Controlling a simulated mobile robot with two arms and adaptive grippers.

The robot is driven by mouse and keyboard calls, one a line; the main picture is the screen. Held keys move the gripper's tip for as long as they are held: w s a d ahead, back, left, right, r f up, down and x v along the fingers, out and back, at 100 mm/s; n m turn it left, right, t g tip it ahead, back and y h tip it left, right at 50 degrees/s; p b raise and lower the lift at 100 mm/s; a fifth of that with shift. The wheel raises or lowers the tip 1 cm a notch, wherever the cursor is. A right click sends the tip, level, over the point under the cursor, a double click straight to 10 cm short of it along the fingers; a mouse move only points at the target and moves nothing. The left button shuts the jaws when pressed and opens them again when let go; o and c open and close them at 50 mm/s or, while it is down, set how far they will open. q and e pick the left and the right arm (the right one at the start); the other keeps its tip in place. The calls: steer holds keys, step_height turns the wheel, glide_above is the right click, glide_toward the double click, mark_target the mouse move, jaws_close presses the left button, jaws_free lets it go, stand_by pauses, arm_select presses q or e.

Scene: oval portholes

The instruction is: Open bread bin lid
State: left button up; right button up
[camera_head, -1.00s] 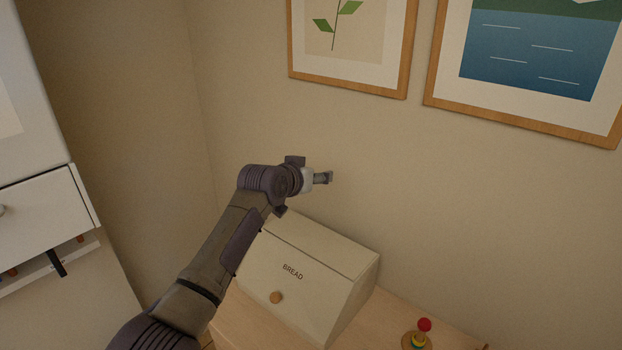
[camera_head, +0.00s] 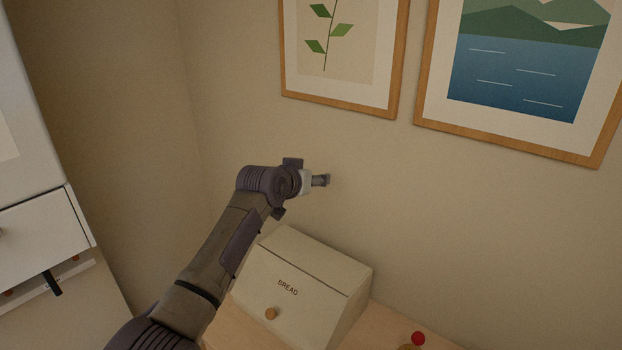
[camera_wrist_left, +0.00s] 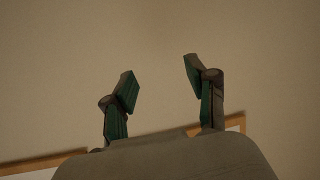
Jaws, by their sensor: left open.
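The cream bread bin (camera_head: 305,287) stands on the wooden top in the head view, marked BREAD. Its slanted front lid is shut and has a round wooden knob (camera_head: 271,313) low on it. My left gripper (camera_head: 322,180) is above and behind the bin, near the wall, apart from the bin. Part of the bin's left side is behind my left arm. My right gripper is not seen.
A wooden counter (camera_head: 383,325) carries the bin, with a red-topped toy (camera_head: 418,339) to its right, cut by the frame edge. Two framed pictures (camera_head: 395,75) hang on the wall above. A white drawer unit (camera_head: 45,235) stands at left.

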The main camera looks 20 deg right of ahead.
arm_select(q)
steer(key=shift+s+d+r, duration=0.2)
steer(key=shift+d+r, duration=0.1)
steer(key=shift+d, duration=0.05)
steer(key=shift+s+a, duration=0.1)
steer(key=a+v, duration=0.1)
steer(key=v, duration=0.6)
steer(key=shift+a, duration=0.2)
steer(key=shift+f, duration=0.15)
